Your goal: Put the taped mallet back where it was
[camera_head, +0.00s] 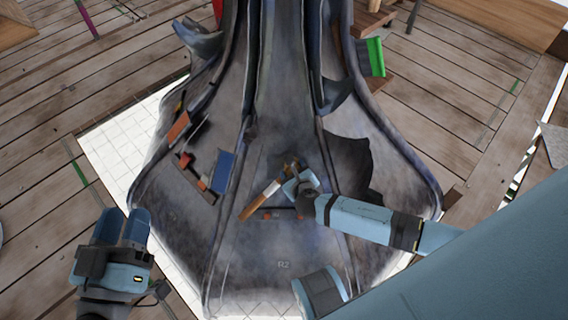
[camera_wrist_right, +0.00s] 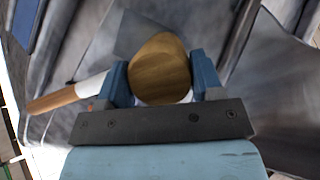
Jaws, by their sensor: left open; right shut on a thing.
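The taped mallet shows in the head view with its wooden handle (camera_head: 252,207) slanting down-left and white tape near the head. My right gripper (camera_head: 293,178) is shut on it, over the grey spire's lower flank. In the right wrist view the round wooden mallet head (camera_wrist_right: 160,68) sits between the blue fingers (camera_wrist_right: 160,82); the white-taped handle (camera_wrist_right: 60,98) extends left. A dark bar with red ends (camera_head: 283,212) lies on the flank just below the mallet; whether they touch is unclear. My left gripper (camera_head: 123,222) is open and empty at lower left, away from the spire.
The fluted grey spire (camera_head: 225,255) fills the middle, marked "R2" low down. An orange-and-grey tool (camera_head: 178,127), a blue piece (camera_head: 222,171) and red-tipped parts (camera_head: 187,160) lie on its left flank. A green block (camera_head: 375,57) is at upper right. Plank floor (camera_head: 40,110) surrounds it.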

